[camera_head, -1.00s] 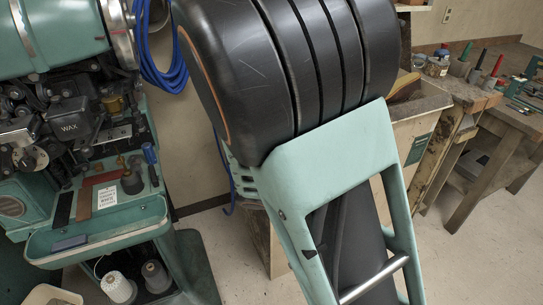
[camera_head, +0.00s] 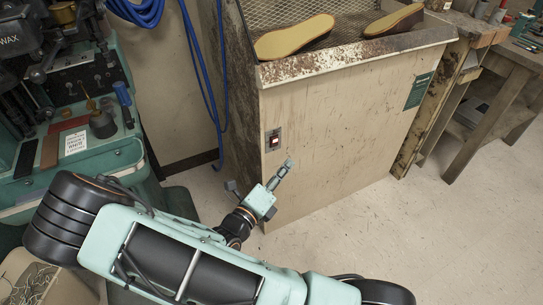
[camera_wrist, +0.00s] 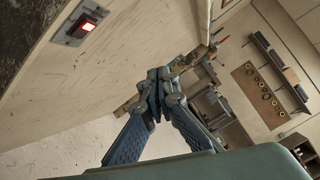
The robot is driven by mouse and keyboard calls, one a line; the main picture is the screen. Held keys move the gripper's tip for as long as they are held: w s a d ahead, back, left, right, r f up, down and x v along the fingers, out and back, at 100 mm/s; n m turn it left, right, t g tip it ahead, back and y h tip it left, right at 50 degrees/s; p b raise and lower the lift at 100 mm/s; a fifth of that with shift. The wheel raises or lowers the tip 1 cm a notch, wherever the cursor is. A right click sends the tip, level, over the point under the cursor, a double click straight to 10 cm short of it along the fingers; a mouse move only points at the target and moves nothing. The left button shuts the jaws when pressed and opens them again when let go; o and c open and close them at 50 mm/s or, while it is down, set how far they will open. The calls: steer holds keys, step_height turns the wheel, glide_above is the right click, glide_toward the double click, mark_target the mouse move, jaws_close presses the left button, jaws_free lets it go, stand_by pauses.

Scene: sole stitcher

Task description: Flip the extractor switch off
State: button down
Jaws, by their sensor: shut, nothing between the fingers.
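The extractor switch (camera_head: 273,140) is a small dark plate with a lit red rocker on the front face of the cream extractor cabinet (camera_head: 340,130), near its left edge. It also shows in the wrist view (camera_wrist: 84,28), at the upper left, glowing red. My gripper (camera_head: 287,168) is below and slightly right of the switch in the head view, apart from it. In the wrist view my gripper (camera_wrist: 158,82) has its fingers together with nothing between them. How far its tips are from the cabinet face I cannot tell.
Two shoe soles (camera_head: 294,37) lie on the mesh top of the cabinet. A green stitching machine (camera_head: 75,160) stands at the left, and a blue hose (camera_head: 207,90) hangs beside the cabinet. A wooden bench (camera_head: 490,90) is at the right. The floor (camera_head: 420,230) at front right is clear.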

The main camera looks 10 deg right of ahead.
steer(key=w+a+f+n+t+y+b, duration=0.1)
steer(key=a+f+n+t+y+b, duration=0.1)
steer(key=f+n, duration=0.4)
steer(key=shift+w+a+f+n+t+y+b, duration=0.25)
steer(key=shift+a+f+n+t+y+b, duration=0.15)
steer(key=shift+a+f+t+y, duration=0.65)
steer(key=shift+a+r+g+h, duration=0.1)
steer(key=shift+a+g+h, duration=0.15)
steer(key=shift+g, duration=0.1)
steer(key=b, duration=0.2)
glide_toward(277, 139)
steer(key=w+d, duration=0.1)
steer(key=d, duration=0.3)
steer(key=w, duration=0.2)
steer(key=w+a+b, duration=0.1)
steer(key=w, duration=0.1)
steer(key=shift+w+a, duration=0.1)
steer(key=shift+w, duration=0.05)
steer(key=shift+r, duration=0.15)
